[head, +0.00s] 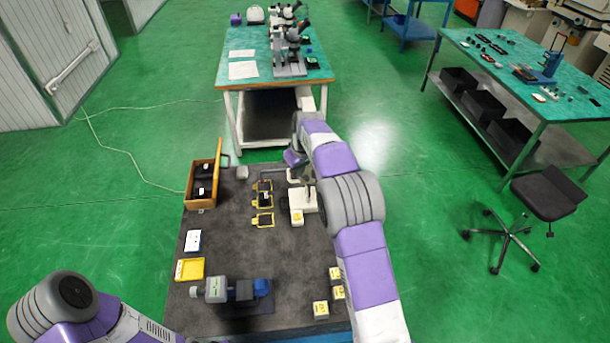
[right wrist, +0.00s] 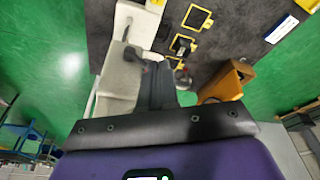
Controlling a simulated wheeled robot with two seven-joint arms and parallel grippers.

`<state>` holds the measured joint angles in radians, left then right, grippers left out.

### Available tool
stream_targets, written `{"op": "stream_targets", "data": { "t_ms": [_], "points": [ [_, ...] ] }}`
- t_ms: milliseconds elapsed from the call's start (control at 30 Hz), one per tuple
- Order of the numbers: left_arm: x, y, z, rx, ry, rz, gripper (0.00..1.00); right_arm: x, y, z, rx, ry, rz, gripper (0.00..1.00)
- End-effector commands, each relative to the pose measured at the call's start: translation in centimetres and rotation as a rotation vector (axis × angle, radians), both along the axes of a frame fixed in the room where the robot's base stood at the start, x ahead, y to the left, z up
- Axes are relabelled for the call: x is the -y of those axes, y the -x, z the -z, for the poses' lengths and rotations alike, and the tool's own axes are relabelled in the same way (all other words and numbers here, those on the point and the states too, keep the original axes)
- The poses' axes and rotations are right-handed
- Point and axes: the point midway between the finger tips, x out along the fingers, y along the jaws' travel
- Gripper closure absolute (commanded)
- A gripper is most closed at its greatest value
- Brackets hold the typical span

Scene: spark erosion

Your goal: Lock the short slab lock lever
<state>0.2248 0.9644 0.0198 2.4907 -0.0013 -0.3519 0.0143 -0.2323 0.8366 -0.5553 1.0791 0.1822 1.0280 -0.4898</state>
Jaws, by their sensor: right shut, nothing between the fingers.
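A white machine with a light slab-like body (right wrist: 120,85) fills the left of the right wrist view, and its white base (head: 303,200) shows in the head view. A small grey lever-like part (right wrist: 131,53) sits on it; I cannot tell for sure that this is the short slab lock lever, nor its locked state. My right gripper (right wrist: 161,82) is shut and empty, its dark fingers close beside that part; contact cannot be told. In the head view my right gripper (head: 302,172) is partly hidden by my right arm. My left gripper is out of view.
The dark bench top (head: 290,262) holds yellow-framed black pieces (head: 263,200), an open wooden box (head: 202,188), a yellow tray (head: 189,269), a grey vise-like device (head: 232,290) and several small yellow-white blocks (head: 321,309). The bench's middle is clear. A microscope table (head: 275,70) stands beyond.

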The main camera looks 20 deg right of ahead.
Motion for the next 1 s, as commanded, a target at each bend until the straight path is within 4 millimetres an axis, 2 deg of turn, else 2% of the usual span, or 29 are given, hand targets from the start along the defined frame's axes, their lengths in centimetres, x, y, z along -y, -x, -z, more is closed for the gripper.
{"op": "stream_targets", "data": {
  "t_ms": [267,433,700,1000],
  "points": [
    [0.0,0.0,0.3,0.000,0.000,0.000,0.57,-0.9,-0.2,0.9,-0.001,-0.001,-0.001,1.00],
    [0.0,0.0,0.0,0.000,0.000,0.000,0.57,-0.9,-0.2,0.6,0.000,-0.001,0.000,1.00],
    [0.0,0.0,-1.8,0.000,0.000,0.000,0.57,-0.8,-0.2,-1.6,0.000,0.000,0.000,1.00],
    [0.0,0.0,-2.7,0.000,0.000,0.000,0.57,-0.8,-0.2,-3.7,0.002,-0.001,0.000,1.00]
  ]
}}
